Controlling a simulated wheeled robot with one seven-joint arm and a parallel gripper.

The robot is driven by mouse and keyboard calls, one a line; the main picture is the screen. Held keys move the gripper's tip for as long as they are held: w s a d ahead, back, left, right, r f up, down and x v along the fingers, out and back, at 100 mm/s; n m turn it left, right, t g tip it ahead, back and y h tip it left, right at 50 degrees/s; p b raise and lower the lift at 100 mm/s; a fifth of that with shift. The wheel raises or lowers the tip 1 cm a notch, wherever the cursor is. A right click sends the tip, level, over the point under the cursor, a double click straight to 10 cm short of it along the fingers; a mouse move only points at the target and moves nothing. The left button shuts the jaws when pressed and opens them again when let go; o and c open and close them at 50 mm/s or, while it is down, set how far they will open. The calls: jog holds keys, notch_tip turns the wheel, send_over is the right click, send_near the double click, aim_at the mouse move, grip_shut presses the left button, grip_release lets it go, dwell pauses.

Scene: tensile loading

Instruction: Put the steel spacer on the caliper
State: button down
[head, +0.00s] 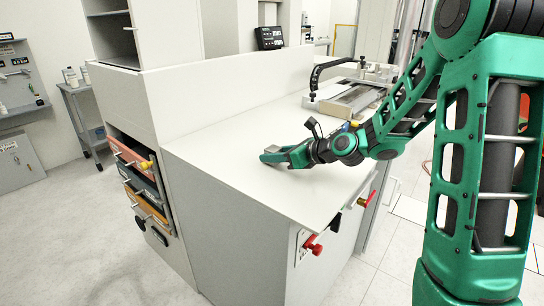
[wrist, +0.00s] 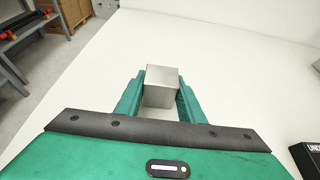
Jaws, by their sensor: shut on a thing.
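The steel spacer (wrist: 161,88), a plain grey metal block, sits between the two green fingers of my gripper (wrist: 160,80) in the wrist view. The fingers are shut on its two sides. In the head view my gripper (head: 274,155) is low over the left part of the white bench top; the spacer cannot be made out there. I cannot tell whether the spacer touches the bench. I cannot make out a caliper in either view.
The white bench top (head: 235,125) is bare around my gripper. A fixture with a black handle (head: 325,72) stands at the back right. A dark box with white lettering (wrist: 308,158) is at the right edge of the wrist view. Drawers (head: 140,185) are at the left.

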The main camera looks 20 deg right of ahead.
jog(key=c, duration=1.2)
grip_release()
